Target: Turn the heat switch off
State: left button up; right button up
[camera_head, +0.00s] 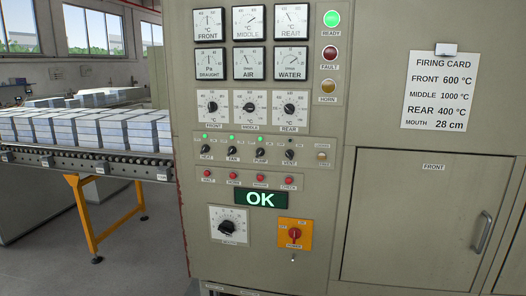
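The heat switch (206,149) is a small black rotary knob at the left end of a row of switches on the grey control panel (335,100). The small lamp (205,136) above it glows green. The label below it reads HEAT. The exact angle of its pointer is too small to tell. The fan switch (233,151) and pump switch (261,153) stand to its right with green lamps above them. The vent switch (289,155) has a dark lamp. Neither of my grippers is in view.
Gauges, three dials and a lit green READY lamp (331,18) are above the switches. Red buttons, an OK display (261,199) and a red power switch (294,234) are below. A roller conveyor (90,162) with stacked blocks stands left. A closed front door (410,220) is right.

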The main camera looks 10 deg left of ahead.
aim_at(205, 148)
jog(key=u, duration=1.2)
jog(key=i+j+u, duration=0.25)
jog(key=i, duration=0.25)
jog(key=i+u, duration=0.25)
jog(key=i, duration=0.3)
